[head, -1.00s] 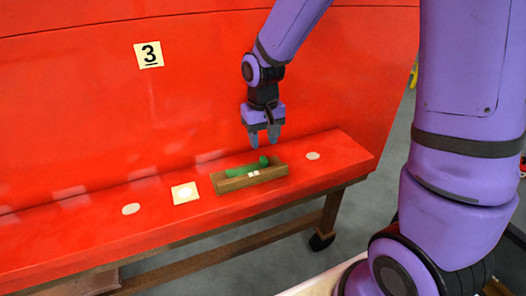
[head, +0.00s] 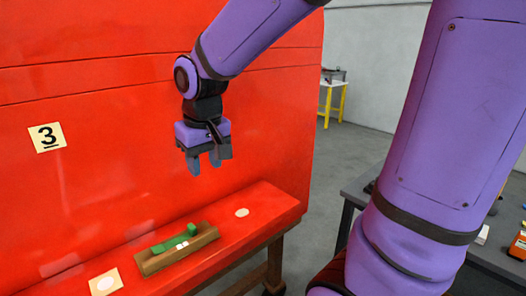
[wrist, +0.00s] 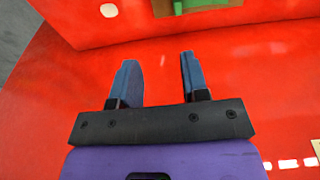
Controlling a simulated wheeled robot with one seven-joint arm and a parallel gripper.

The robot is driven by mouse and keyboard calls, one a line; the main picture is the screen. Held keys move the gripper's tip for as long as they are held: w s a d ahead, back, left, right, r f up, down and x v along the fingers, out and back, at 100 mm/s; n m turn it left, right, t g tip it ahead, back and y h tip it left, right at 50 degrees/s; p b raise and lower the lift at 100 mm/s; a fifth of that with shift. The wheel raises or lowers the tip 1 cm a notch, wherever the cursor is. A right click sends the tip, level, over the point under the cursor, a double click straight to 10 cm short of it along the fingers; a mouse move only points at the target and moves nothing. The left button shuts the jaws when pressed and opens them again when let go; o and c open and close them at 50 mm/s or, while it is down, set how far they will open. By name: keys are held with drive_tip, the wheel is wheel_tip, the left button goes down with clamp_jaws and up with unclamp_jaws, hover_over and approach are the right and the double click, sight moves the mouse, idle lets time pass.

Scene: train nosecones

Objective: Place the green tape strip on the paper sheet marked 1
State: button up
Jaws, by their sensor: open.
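The green tape strip (head: 175,242) lies in a small wooden tray (head: 152,265) on the red ledge. One end of the strip has a thicker green knob. In the wrist view the green strip (wrist: 200,4) and the wooden tray (wrist: 163,8) show cut off at the top edge. My gripper (head: 206,164) is open and empty, well above the ledge and apart from the tray. Its two blue-grey fingers also show in the wrist view (wrist: 158,80). A paper sheet marked 3 (head: 47,137) is on the red wall. No sheet marked 1 is seen.
The red ledge (head: 262,207) carries a pale square with a white disc (head: 105,282) left of the tray and a pale round spot (head: 242,212) right of it. A dark table (head: 490,255) stands at the right. Grey floor lies between.

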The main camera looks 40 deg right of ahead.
drive_tip(key=s+d+r+t, duration=0.1)
drive_tip(key=s+d+r, duration=0.1)
drive_tip(key=s, duration=0.5)
drive_tip(key=s+d+r+t, duration=0.2)
drive_tip(key=s+r, duration=0.2)
drive_tip(key=s, duration=0.3)
drive_tip(key=shift+s+r, duration=0.15)
drive_tip(key=shift+s, duration=0.15)
